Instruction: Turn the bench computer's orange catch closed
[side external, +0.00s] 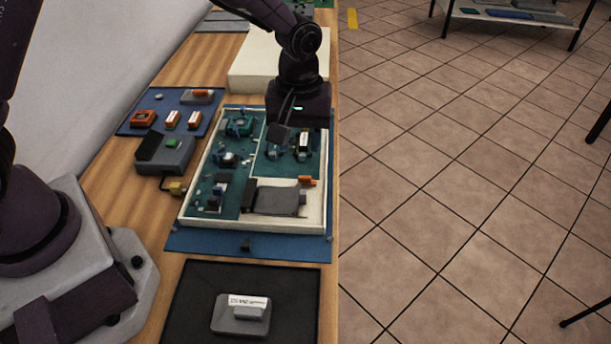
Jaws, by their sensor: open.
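The bench computer (328,213) is a shallow cream case with green circuit boards, lying open on a blue mat. Its small orange catch (307,181) sits at the right side, by the upper right corner of a grey drive-like block (277,201) in the lower right bay. My gripper (283,134) points down over the upper right part of the case, further back than the catch and apart from it. It is open, with nothing seen between its fingers. Its fingertips are partly hidden, and the catch's exact angle is hard to tell at this size.
A grey box with a green button (173,143) stands left of the case, with a cable and yellowish plug. Behind it, a blue mat (130,128) holds orange parts. A black tray (187,315) with a labelled grey part lies in front. A cream block (255,62) stands behind.

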